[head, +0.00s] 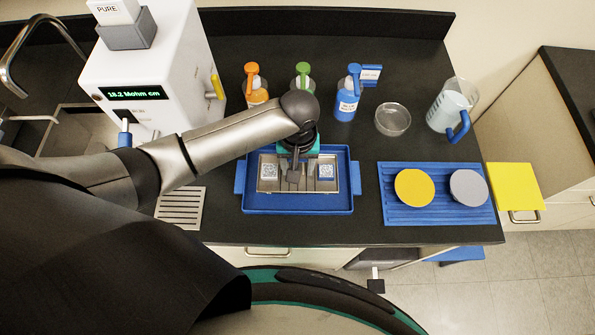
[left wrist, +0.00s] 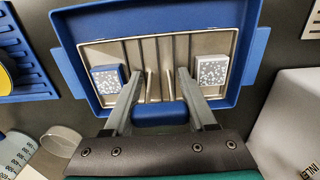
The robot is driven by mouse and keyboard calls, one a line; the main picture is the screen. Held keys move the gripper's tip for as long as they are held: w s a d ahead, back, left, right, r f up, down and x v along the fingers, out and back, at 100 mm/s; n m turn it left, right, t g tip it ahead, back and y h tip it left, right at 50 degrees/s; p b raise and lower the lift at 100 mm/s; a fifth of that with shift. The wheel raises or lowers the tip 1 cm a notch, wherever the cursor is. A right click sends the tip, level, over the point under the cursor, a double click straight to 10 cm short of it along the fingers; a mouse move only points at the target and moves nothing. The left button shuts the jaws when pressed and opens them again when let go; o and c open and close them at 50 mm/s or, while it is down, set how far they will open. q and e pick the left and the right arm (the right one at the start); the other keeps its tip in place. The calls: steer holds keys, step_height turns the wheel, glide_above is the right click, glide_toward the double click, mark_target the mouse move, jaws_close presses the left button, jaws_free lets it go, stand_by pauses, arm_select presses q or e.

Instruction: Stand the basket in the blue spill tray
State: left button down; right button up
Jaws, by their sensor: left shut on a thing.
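The blue spill tray (head: 252,205) lies on the dark bench in the middle of the head view. It also shows in the left wrist view (left wrist: 245,40). The metal basket (head: 309,182) is level inside the tray's outline, with a speckled block at each side. It also shows in the left wrist view (left wrist: 135,50). My left gripper (head: 293,177) reaches down over the basket's middle and is shut on it, apparently by its handle; the grip is partly hidden. I cannot tell whether the basket's underside touches the tray floor. My right gripper is not in view.
Orange, green and blue wash bottles (head: 347,106) stand behind the tray. A glass dish (head: 393,119) and a jug (head: 450,105) are at the back right. A ribbed blue mat (head: 430,212) with two discs lies to the right. The white water unit (head: 150,75) stands left.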

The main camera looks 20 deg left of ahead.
arm_select(q)
steer(key=shift+f, duration=1.55)
steer(key=shift+f, duration=0.15)
steer(key=shift+c, duration=1)
jaws_free()
step_height(320, 180, up, 12)
steer(key=shift+r+p, duration=0.15)
steer(key=shift+p, duration=0.6)
